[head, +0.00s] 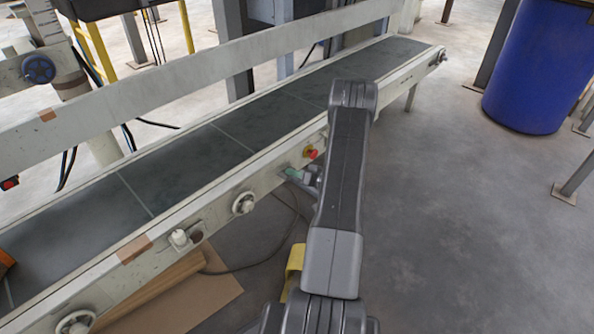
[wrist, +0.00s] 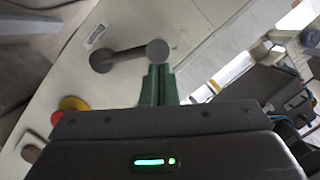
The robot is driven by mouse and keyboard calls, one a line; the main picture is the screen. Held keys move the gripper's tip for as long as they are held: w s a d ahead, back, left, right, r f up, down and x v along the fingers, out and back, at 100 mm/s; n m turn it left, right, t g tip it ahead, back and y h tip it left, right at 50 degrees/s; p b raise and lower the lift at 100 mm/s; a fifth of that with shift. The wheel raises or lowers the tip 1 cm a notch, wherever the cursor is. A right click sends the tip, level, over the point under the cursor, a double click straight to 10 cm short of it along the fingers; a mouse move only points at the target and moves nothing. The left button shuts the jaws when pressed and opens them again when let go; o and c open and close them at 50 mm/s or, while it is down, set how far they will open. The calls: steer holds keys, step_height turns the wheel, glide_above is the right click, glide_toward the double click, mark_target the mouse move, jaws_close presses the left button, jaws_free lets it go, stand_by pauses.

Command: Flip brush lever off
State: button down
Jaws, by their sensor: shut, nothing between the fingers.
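In the wrist view, a grey lever (wrist: 128,55) with a round knob at one end is mounted on the cream side panel, beside a small white label (wrist: 96,36). I take it to be the brush lever. My gripper (wrist: 159,70) has green fingers that are shut and empty, with their tips just below the knob. I cannot tell whether they touch it. In the head view, my gripper (head: 291,173) is at the conveyor's side rail, partly hidden by my arm. The lever cannot be made out there.
A red and yellow stop button (head: 311,153) sits close to my gripper; it also shows in the wrist view (wrist: 72,106). A blue drum (head: 538,65) stands at the right. The floor right of my arm is clear.

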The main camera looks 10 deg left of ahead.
steer(key=shift+s+a+f+n+b, duration=0.3)
steer(key=shift+s+a+f+b, duration=0.15)
steer(key=shift+f, duration=0.35)
steer(key=shift+s+a+f+n+b, duration=0.25)
steer(key=shift+s+f+n+b, duration=0.1)
steer(key=shift+s+f, duration=0.3)
steer(key=shift+f, duration=0.25)
